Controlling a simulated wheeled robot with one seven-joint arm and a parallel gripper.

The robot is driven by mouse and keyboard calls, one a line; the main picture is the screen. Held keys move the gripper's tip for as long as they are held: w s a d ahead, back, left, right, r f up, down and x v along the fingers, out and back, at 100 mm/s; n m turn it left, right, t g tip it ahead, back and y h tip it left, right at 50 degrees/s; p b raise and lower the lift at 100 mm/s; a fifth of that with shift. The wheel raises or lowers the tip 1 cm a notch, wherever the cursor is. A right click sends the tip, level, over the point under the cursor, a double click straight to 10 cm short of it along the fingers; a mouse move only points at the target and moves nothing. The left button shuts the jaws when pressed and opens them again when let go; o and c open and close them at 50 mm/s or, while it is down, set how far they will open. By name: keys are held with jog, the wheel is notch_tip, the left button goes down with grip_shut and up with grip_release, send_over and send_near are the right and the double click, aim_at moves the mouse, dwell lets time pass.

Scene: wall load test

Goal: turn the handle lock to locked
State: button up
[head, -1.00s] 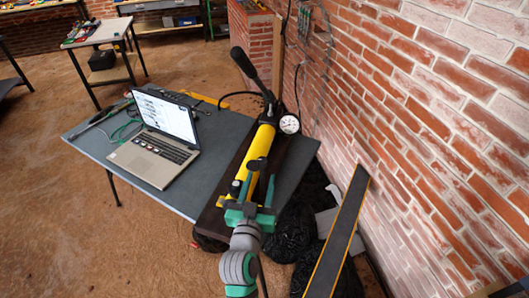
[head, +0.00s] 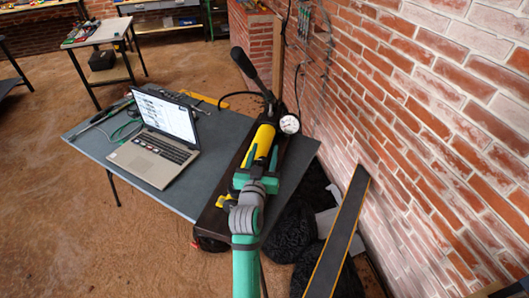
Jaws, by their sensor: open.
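The hand pump has a yellow barrel (head: 262,142) on a dark base, at the right side of the table. Its black lever handle (head: 246,66) slants up to the left from the far end. My gripper (head: 257,174) is open, above the near part of the barrel, and hides much of it. A small yellow part (head: 226,201) shows left of my wrist. I cannot pick out the handle lock or its position; it may be behind my gripper. I cannot tell whether the fingers touch the pump.
A round gauge (head: 289,124) stands right of the barrel. An open laptop (head: 158,138) lies on the grey table (head: 95,140). A brick wall (head: 430,120) rises on the right. A long dark plank (head: 338,235) and black bags (head: 290,232) are at the lower right.

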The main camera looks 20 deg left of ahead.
jog(key=shift+w, duration=0.1)
jog(key=c, duration=1.1)
jog(key=shift+o, duration=0.2)
jog(key=shift+h, duration=0.4)
jog(key=shift+f+m, duration=0.1)
jog(key=shift+m, duration=0.2)
jog(key=shift+d+m+h, duration=0.25)
jog(key=shift+m+h, duration=0.35)
jog(key=shift+h, duration=0.4)
jog(key=shift+d+m+h, duration=0.25)
jog(key=shift+m+h, duration=0.35)
jog(key=shift+h, duration=0.4)
jog(key=o, duration=1.1)
jog(key=shift+c, duration=0.2)
